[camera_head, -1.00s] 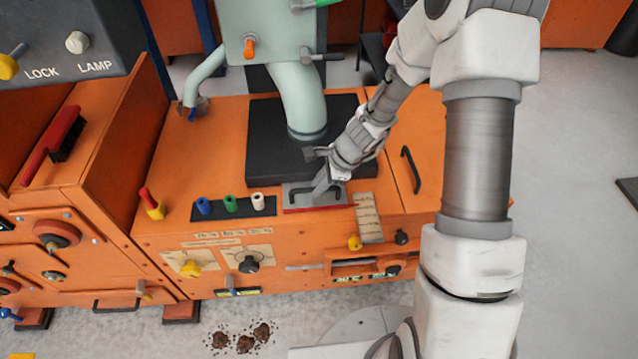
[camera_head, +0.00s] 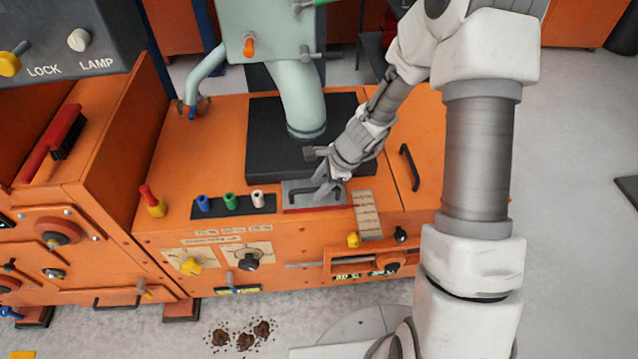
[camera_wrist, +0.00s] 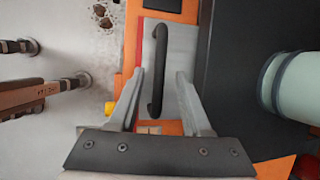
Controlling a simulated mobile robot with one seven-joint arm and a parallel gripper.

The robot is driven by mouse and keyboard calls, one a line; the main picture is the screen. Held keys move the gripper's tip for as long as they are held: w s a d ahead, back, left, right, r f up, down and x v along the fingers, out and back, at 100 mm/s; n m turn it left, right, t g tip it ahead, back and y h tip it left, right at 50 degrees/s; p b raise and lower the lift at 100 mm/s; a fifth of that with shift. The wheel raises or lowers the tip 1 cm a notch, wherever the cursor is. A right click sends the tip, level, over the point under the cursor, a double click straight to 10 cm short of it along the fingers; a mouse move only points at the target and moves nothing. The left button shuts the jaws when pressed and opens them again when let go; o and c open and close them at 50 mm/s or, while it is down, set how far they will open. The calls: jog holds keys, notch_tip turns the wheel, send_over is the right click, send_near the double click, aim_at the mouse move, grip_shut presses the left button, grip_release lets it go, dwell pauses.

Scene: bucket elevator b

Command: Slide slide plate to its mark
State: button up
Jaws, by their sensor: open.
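The slide plate (camera_head: 298,187) is a flat grey metal plate with a red front edge and a black bar handle (camera_head: 322,190). It lies on the orange machine top in front of the black base. In the wrist view the plate (camera_wrist: 183,42) shows with its handle (camera_wrist: 158,85) lying between my fingers. My gripper (camera_head: 324,185) is open over the plate's right part, and in the wrist view my gripper (camera_wrist: 155,82) has a finger on either side of the handle, with gaps showing. A pale scale strip (camera_head: 368,215) with marks lies just right of the plate.
A pale green pipe (camera_head: 305,105) rises from the black base (camera_head: 262,150) behind the plate. A black strip with blue, green and white pegs (camera_head: 232,206) lies to the left. A black handle (camera_head: 410,167) stands on the right panel. A yellow knob (camera_head: 353,240) is at the front edge.

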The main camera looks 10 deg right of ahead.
jog(key=p+v, duration=0.6)
jog(key=v, duration=1.1)
jog(key=shift+r, duration=0.2)
jog(key=s+d+r+n+t+h+p, duration=0.15)
jog(key=s+r+n+t+h, duration=0.3)
jog(key=s+r+n, duration=1.65)
notch_tip(320, 180, up, 17)
jog(key=w+m+g+p, duration=0.1)
jog(key=w+m+p, duration=0.1)
jog(key=p, duration=1.3)
jog(key=shift+m, duration=0.7)
jog(key=shift+d, duration=0.15)
